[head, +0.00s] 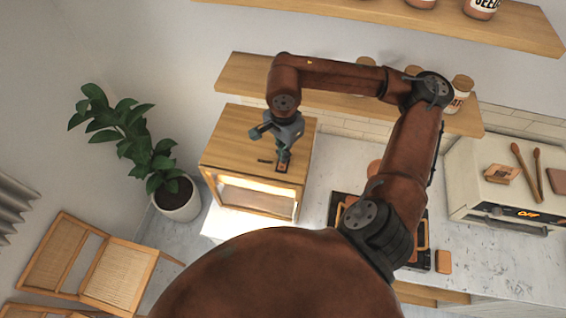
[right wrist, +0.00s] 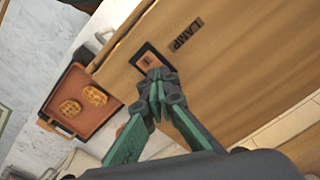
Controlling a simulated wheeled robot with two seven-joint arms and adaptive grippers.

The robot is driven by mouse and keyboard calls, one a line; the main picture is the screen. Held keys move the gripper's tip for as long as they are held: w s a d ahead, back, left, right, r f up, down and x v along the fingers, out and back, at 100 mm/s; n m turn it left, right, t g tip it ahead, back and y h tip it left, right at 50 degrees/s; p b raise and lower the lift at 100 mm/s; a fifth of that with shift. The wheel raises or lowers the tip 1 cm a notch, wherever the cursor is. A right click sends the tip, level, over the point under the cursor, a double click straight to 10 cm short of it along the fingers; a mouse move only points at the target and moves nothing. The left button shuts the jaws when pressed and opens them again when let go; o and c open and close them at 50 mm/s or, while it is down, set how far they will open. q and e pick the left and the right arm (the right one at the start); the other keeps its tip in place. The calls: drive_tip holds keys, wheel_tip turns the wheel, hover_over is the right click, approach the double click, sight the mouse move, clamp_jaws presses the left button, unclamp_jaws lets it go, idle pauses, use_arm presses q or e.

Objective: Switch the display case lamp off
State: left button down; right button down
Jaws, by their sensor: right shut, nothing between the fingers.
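The display case (head: 256,152) is a wooden box with a glass front, and its inside is brightly lit in the head view. Its top also shows in the right wrist view (right wrist: 240,75). The lamp switch (right wrist: 148,60) is a small dark-framed plate with a wooden-toned middle on the case top, beside a dark label reading LAMP (right wrist: 187,34). In the head view the switch (head: 284,167) is partly covered by my right gripper (head: 283,156). The right gripper is shut and empty, pointing down with its fingertips (right wrist: 156,76) at the edge of the switch; contact cannot be told. My left gripper is out of view.
A white machine with an orange OFF display (head: 500,190) stands at the right. A wooden shelf with jars (head: 345,102) runs behind the case. A potted plant (head: 178,198) and chairs are at the left.

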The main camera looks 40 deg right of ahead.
drive_tip(key=shift+f, duration=0.3)
drive_tip(key=shift+r, duration=0.1)
drive_tip(key=shift+r+p, duration=1.3)
drive_tip(key=shift+r, duration=2.2)
drive_tip(key=shift+d+f, duration=0.1)
